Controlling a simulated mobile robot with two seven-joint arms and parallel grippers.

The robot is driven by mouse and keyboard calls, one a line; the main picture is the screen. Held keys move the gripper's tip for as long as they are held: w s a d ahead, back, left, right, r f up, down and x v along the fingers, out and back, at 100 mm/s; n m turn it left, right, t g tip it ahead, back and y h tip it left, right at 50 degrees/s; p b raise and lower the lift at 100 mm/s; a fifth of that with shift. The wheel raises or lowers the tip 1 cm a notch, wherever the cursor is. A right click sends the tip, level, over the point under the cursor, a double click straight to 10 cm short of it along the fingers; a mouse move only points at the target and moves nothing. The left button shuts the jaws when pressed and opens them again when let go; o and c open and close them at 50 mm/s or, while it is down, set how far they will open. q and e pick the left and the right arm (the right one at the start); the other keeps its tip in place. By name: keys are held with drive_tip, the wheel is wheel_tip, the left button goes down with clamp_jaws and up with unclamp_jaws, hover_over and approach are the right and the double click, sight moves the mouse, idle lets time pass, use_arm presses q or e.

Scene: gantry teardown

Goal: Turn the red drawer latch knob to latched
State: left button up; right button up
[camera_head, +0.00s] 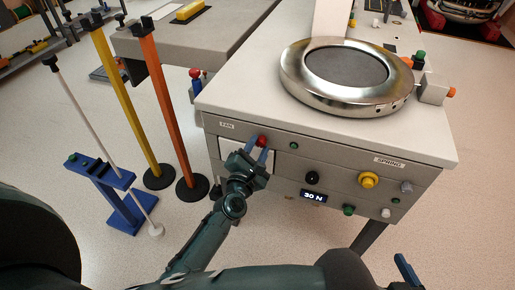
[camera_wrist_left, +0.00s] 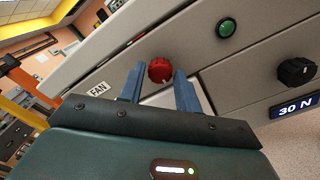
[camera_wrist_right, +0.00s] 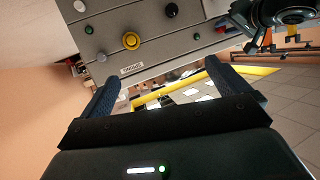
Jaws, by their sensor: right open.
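The red knob (camera_head: 262,141) sits on the front panel of the grey bench, near the FAN label. My left gripper (camera_head: 251,152) is in front of it with its blue fingers apart. In the left wrist view the red knob (camera_wrist_left: 160,69) shows between and just beyond the fingertips (camera_wrist_left: 160,78); a gap shows beside it, and contact cannot be told. The white drawer front (camera_head: 287,164) is partly hidden behind this gripper. My right gripper (camera_wrist_right: 165,85) is open and empty; in the head view only a blue finger of it shows at the bottom right.
The panel also carries a green button (camera_head: 294,146), a black knob (camera_head: 312,177), a yellow knob (camera_head: 368,180) and a "30 N" display (camera_head: 313,196). A steel ring (camera_head: 300,88) lies on top. Orange (camera_head: 167,110) and yellow (camera_head: 125,100) posts and a blue stand (camera_head: 128,210) are left.

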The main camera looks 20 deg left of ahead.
use_arm(q)
drive_tip(key=c, duration=0.6)
